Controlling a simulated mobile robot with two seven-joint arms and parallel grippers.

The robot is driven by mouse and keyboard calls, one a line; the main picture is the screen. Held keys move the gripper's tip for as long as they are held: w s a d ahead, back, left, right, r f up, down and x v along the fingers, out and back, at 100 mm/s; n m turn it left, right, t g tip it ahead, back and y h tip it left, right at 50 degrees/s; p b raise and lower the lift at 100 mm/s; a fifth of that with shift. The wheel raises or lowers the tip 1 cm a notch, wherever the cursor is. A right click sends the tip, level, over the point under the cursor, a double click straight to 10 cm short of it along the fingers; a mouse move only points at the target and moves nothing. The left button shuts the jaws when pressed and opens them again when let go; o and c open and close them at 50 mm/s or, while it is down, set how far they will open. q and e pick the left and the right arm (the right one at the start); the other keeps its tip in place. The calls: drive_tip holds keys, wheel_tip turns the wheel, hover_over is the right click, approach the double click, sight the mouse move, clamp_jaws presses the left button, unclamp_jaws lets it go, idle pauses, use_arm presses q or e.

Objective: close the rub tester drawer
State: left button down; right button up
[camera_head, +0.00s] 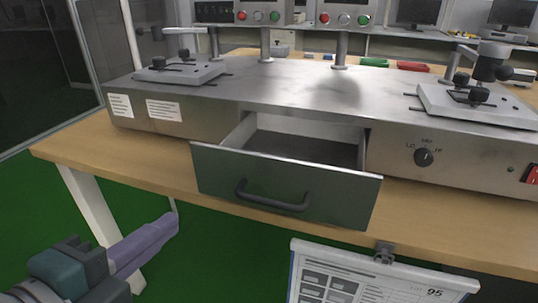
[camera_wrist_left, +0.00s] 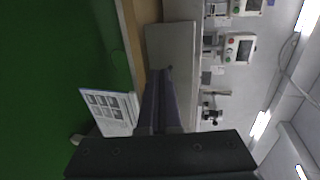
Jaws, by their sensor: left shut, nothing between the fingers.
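The rub tester (camera_head: 300,82) is a long grey metal housing on a wooden table. Its drawer (camera_head: 225,173) is pulled out toward me, with a dark front, a black curved handle (camera_head: 272,198) and an empty-looking inside. My left gripper (camera_head: 172,225) is at the lower left of the head view, shut and empty. It is below and left of the drawer front, apart from it. In the left wrist view its fingers (camera_wrist_left: 168,72) point toward the bench and the tester shows sideways. My right gripper is not in view.
The wooden table (camera_head: 75,150) has a front edge with a white leg below. The green floor in front is clear.

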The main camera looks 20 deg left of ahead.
use_arm(q)
drive_tip(key=b, duration=0.2)
approach(221, 179)
drive_tip(key=x, duration=0.5)
drive_tip(key=shift+f, duration=0.3)
drive_tip(key=shift+w+b, duration=0.3)
drive_tip(key=shift+w, duration=0.4)
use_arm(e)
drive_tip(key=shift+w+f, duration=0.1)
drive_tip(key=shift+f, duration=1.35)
use_arm(q)
drive_tip(key=shift+w, duration=0.1)
